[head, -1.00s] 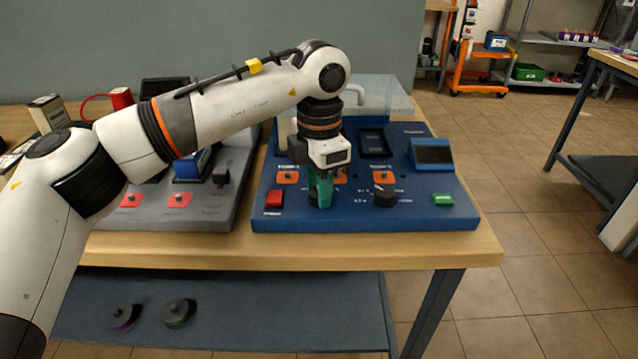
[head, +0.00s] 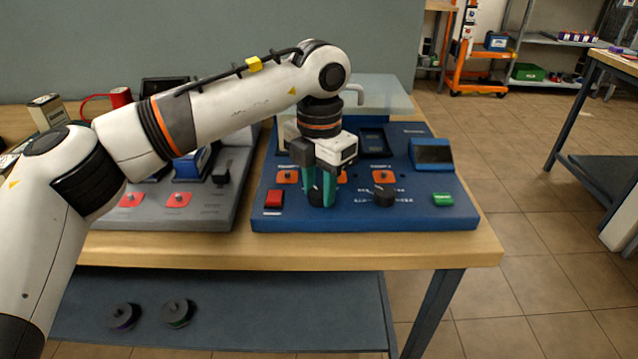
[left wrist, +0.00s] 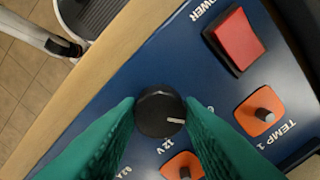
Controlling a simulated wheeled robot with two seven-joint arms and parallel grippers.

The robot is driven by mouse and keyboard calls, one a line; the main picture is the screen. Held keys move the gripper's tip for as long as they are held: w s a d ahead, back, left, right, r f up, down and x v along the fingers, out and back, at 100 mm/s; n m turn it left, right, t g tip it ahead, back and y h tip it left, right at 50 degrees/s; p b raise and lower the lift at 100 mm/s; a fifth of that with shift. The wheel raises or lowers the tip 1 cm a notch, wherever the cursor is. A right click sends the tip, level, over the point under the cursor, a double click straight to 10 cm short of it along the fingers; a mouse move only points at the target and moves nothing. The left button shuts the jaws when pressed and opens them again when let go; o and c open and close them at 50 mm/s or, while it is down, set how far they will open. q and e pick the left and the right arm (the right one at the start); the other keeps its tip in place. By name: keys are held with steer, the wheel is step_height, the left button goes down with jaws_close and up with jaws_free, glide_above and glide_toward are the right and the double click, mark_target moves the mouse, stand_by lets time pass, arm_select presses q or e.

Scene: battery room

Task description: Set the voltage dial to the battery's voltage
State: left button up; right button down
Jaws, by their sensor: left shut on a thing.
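A round black dial (left wrist: 160,111) with a white pointer line sits on the sloped blue panel (head: 413,213). In the left wrist view its pointer points right, and a "12 V" label is printed beside it; other scale labels are partly hidden or too small to read. My left gripper (head: 318,201) points down, with its teal fingers shut on opposite sides of this dial. A cream block (head: 291,132) stands partly hidden behind my gripper on the blue panel; I cannot tell whether it is the battery or read any voltage. My right gripper is not in view.
A red power switch (head: 274,199) is left of the gripped dial, a second black dial (head: 384,196) to its right. Orange-based temperature knobs (head: 383,176), a dark screen (head: 432,154) and a green button (head: 443,199) share the panel. A grey panel (head: 222,200) stands left.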

mark_target(319, 191)
arm_select(q)
steer(key=shift+r, duration=0.1)
steer(key=o, duration=1)
steer(key=shift+c, duration=0.2)
steer(key=shift+r, duration=0.2)
step_height(319, 191, up, 12)
steer(key=p, duration=0.1)
steer(key=shift+f, duration=0.25)
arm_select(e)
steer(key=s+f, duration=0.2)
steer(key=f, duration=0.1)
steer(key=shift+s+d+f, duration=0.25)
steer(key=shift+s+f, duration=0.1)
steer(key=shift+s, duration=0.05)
